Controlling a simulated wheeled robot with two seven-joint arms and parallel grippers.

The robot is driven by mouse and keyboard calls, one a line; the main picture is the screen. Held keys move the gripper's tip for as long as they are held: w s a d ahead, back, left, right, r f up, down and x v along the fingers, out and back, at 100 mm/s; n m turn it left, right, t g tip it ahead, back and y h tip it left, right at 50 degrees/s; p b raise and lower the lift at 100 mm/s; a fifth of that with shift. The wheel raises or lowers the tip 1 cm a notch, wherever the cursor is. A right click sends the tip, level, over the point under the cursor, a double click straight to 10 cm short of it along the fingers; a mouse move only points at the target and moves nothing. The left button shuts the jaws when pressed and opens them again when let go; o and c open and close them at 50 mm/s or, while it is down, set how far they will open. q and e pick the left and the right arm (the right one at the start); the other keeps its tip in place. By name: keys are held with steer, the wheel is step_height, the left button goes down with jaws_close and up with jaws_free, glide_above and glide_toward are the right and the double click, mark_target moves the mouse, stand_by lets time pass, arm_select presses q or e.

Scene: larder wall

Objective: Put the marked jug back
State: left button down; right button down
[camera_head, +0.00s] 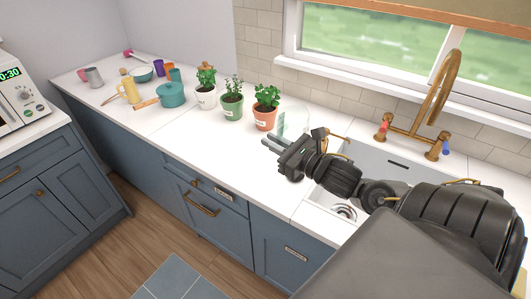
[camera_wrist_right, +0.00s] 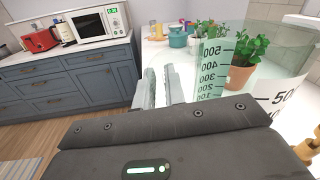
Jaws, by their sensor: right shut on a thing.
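The marked jug (camera_head: 293,121) is clear, with a pale tint, and shows beside and partly behind my right gripper in the head view. In the right wrist view the jug (camera_wrist_right: 212,70) fills the right side, with dark numbers such as 500 on its wall. My right gripper (camera_head: 269,141) is over the counter at the left edge of the sink. Its fingers (camera_wrist_right: 163,88) are close together and shut on the jug; the exact grip spot is hard to see. Whether the jug's base touches the counter is hidden. My left gripper is out of view.
Potted plants (camera_head: 265,108) stand behind the jug along the wall. A teal pot (camera_head: 172,95), a yellow jug (camera_head: 130,91) and several cups stand farther left. The sink (camera_head: 385,165) with a brass tap (camera_head: 437,100) lies right. The counter front (camera_head: 225,155) is clear.

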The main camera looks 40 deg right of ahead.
steer(key=w+d+f+p, duration=0.1)
steer(key=w+f, duration=0.2)
steer(key=w+d+f+p, duration=0.1)
steer(key=w+f+p, duration=0.1)
steer(key=w+f, duration=0.1)
steer(key=w+d+f+p, duration=0.2)
steer(key=w+f, duration=0.1)
steer(key=f, duration=0.1)
steer(key=shift+w+d+f, duration=0.1)
steer(key=shift+w+f, duration=0.15)
steer(key=shift+f, duration=0.35)
steer(key=c, duration=1.9)
jaws_free()
steer(key=shift+f, duration=0.2)
steer(key=o, duration=0.4)
steer(key=shift+o, duration=0.2)
steer(key=shift+s, duration=0.1)
